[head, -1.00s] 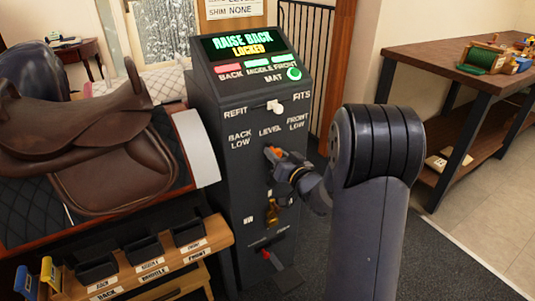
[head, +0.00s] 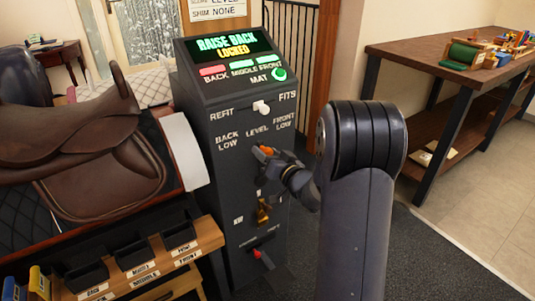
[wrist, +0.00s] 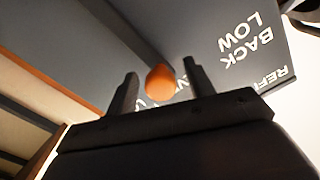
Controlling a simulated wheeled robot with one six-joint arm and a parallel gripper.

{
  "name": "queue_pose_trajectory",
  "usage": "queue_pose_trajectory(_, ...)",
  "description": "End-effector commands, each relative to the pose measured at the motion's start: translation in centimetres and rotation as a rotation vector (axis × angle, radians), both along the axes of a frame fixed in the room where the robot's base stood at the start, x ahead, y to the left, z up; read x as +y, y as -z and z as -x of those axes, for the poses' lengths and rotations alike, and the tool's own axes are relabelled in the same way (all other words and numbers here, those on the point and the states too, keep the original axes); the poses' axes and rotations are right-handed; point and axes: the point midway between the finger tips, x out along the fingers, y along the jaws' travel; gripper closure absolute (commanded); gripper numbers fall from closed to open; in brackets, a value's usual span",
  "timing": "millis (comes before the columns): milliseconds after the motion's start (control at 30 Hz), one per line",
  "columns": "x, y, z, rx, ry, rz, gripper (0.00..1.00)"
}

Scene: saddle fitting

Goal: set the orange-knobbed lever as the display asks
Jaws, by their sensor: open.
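The dark console (head: 205,120) stands in the middle of the head view. Its display (head: 228,45) reads RAISE BACK, LOCKED. The orange knob (head: 265,150) of the lever sits just below the LEVEL label, between BACK LOW at left and FRONT LOW at right. My gripper (head: 276,158) is at the knob, coming from the right, and hides the lever's lower part. In the wrist view the knob (wrist: 161,84) shows between the two open fingers, with a gap visible on each side. BACK LOW is readable there.
A white switch (head: 261,107) sits above, between REFIT and FITS. A brass part (head: 263,212) and a red-tipped lever (head: 257,253) are lower on the console. A saddle (head: 80,150) and labelled bins (head: 132,253) are left. A wooden bench (head: 430,55) stands right.

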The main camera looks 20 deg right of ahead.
Motion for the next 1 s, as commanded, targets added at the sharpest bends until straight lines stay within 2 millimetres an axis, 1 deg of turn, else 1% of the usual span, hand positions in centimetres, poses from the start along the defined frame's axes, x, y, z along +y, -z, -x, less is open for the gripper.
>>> queue_pose_trajectory(67, -0.1, 0.0, 0.3, 0.000, 0.001, 0.000, 0.49)
queue_pose_trajectory(167, -0.5, 0.0, 1.4, 0.002, 0.001, 0.000, 0.49)
queue_pose_trajectory(400, -1.9, -0.1, 6.1, 0.001, 0.005, 0.000, 0.49)
queue_pose_trajectory(500, -2.4, 0.0, 7.9, 0.002, 0.004, -0.001, 0.49)
queue_pose_trajectory(600, -2.7, 0.0, 9.2, 0.000, 0.003, 0.000, 0.49)
queue_pose_trajectory(767, -3.0, 0.0, 10.3, 0.000, 0.001, 0.000, 0.49)
queue_pose_trajectory(1000, -3.0, 0.0, 10.4, 0.000, 0.000, 0.000, 0.49)
